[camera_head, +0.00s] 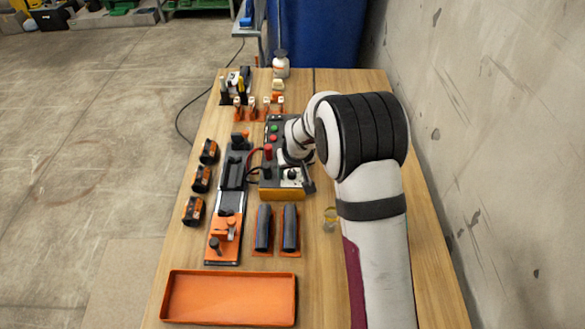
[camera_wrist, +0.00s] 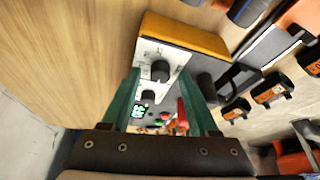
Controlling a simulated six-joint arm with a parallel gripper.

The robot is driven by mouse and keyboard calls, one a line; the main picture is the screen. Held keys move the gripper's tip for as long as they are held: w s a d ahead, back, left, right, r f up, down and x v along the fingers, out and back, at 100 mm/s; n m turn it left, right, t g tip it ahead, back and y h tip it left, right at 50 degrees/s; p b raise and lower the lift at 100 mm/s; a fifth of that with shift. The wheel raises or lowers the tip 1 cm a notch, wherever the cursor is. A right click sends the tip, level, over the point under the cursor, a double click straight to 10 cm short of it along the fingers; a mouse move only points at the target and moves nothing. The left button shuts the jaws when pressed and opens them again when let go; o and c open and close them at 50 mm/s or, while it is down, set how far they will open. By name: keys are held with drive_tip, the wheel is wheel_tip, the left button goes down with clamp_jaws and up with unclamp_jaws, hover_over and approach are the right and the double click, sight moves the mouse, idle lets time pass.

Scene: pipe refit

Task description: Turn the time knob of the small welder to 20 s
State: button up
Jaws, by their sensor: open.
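The small welder (camera_head: 283,194) stands mid-table in the head view, its yellow-orange end towards the camera and my arm reaching over it. In the wrist view the welder (camera_wrist: 187,38) shows a pale panel with a larger black knob (camera_wrist: 160,71), a smaller black knob (camera_wrist: 148,96) and a lit green display (camera_wrist: 138,112). The panel lettering and knob settings are too small to read, so I cannot tell which knob is time. My gripper (camera_wrist: 159,74) is open, its green fingers on either side of the knobs in this view. Contact with a knob cannot be made out.
A black and orange clamp rail (camera_head: 232,180) stands left of the welder. Two dark pieces in orange holders (camera_head: 263,229) lie in front of it. An orange tray (camera_head: 229,298) is at the near edge. Cables run at the welder's left. A concrete wall (camera_head: 500,130) rises at right.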

clamp_jaws()
idle(0.3)
drive_tip(key=shift+m, duration=0.3)
drive_tip(key=m+h, duration=0.2)
drive_tip(key=m, duration=0.2)
drive_tip(key=shift+a+m, duration=0.15)
drive_tip(key=shift+m, duration=0.15)
drive_tip(key=m+h, duration=0.1)
drive_tip(key=m, duration=0.2)
drive_tip(key=m+g+h, duration=0.1)
drive_tip(key=m, duration=0.2)
drive_tip(key=shift+a+m, duration=0.15)
drive_tip(key=shift+m, duration=0.15)
drive_tip(key=m+g, duration=0.1)
drive_tip(key=m, duration=0.2)
drive_tip(key=m+g+h, duration=0.1)
drive_tip(key=m, duration=0.2)
drive_tip(key=shift+w, duration=0.2)
drive_tip(key=m+g, duration=0.2)
drive_tip(key=m, duration=0.3)
drive_tip(key=shift+w+a+m, duration=0.1)
drive_tip(key=shift+m, duration=0.3)
